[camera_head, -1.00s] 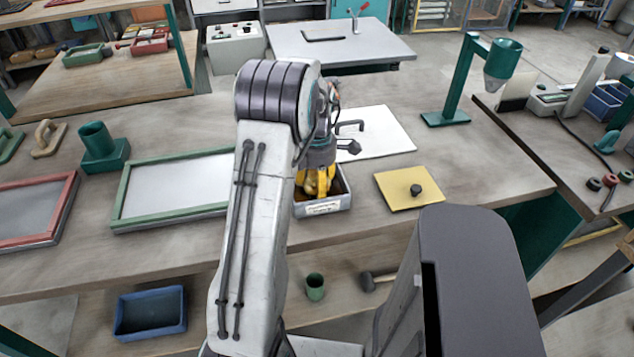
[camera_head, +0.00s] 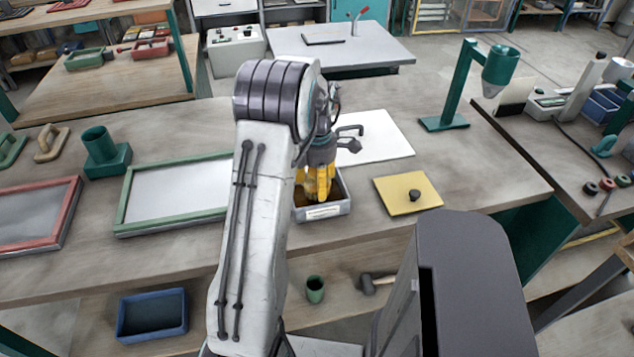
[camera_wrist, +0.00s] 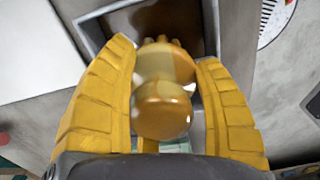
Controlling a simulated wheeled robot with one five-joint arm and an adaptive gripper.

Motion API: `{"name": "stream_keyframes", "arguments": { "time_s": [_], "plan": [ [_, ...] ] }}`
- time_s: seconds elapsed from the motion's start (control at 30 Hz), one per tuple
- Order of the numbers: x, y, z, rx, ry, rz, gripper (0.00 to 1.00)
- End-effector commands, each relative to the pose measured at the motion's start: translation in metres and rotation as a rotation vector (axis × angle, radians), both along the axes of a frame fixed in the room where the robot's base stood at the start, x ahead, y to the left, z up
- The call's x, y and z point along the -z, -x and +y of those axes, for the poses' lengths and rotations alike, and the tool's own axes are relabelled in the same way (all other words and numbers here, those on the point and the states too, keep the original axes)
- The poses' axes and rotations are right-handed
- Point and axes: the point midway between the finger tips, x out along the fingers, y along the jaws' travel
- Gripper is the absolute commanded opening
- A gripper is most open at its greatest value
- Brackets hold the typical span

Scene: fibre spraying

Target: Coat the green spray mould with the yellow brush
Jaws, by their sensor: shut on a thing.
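The green spray mould (camera_head: 172,193) is a flat pale panel in a green frame, lying on the bench left of my arm. My gripper (camera_head: 318,186) has yellow fingers and points down into a small grey tray (camera_head: 328,211) with a label on its front. In the wrist view my gripper (camera_wrist: 165,54) is shut on the yellow brush (camera_wrist: 162,112), whose rounded yellow handle shows between the fingers. The brush's lower end is hidden below the handle. The tray (camera_wrist: 93,30) has a dark brown inside. The mould's right end is hidden behind my arm.
A red-framed mould (camera_head: 35,215) lies at the far left. A green cup holder (camera_head: 104,155) stands behind the green mould. A white board (camera_head: 375,140), a yellow plate with a black knob (camera_head: 408,194) and a green funnel stand (camera_head: 445,122) are to the right.

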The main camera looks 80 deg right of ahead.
Motion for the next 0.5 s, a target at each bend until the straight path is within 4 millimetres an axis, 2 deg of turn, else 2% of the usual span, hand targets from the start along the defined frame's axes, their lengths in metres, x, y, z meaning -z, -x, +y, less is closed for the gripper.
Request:
{"name": "stream_keyframes", "arguments": {
  "time_s": [0.03,0.5],
  "plan": [
    [-0.007,0.0,0.0,0.0,0.001,0.001,0.31],
    [-0.04,0.0,0.0,0.0,0.0,0.0,0.31]
  ]
}}
